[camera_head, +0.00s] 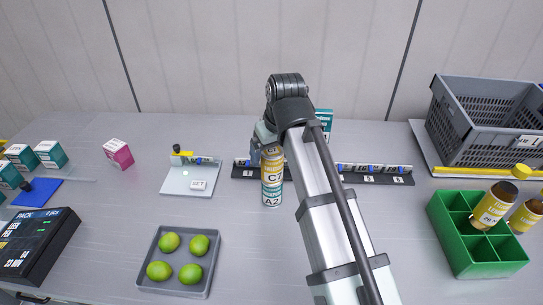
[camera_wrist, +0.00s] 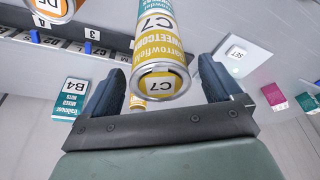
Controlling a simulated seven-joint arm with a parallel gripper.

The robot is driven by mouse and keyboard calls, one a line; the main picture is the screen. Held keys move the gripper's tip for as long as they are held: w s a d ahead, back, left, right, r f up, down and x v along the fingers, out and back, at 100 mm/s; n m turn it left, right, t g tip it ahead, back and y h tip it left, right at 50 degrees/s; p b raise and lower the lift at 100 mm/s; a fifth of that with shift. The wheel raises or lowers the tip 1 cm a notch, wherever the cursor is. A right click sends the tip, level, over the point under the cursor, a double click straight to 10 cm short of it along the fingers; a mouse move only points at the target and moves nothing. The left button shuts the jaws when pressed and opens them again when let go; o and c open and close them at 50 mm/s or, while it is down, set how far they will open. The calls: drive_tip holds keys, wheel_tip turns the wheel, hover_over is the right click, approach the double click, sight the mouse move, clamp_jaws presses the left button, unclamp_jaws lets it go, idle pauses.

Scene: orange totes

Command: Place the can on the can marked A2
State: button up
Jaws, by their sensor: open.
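The yellow can marked C7 (camera_head: 272,165) stands upright, apparently on top of the teal-and-white can marked A2 (camera_head: 271,195). The two look roughly in line; their exact contact is hard to make out. In the wrist view the C7 can (camera_wrist: 160,52) lies between the fingers of my gripper (camera_wrist: 161,68), with visible gaps on both sides. My gripper is open; in the head view it (camera_head: 262,138) is at the top of the stack, partly hidden by my arm.
A dark label rail (camera_head: 245,172) runs behind the cans. Right are a green divided crate (camera_head: 468,262) holding bottles and a grey basket (camera_head: 480,110). A teal box (camera_wrist: 70,98) shows in the wrist view.

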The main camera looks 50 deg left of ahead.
drive_tip(key=v, duration=0.9)
drive_tip(key=shift+r, duration=0.35)
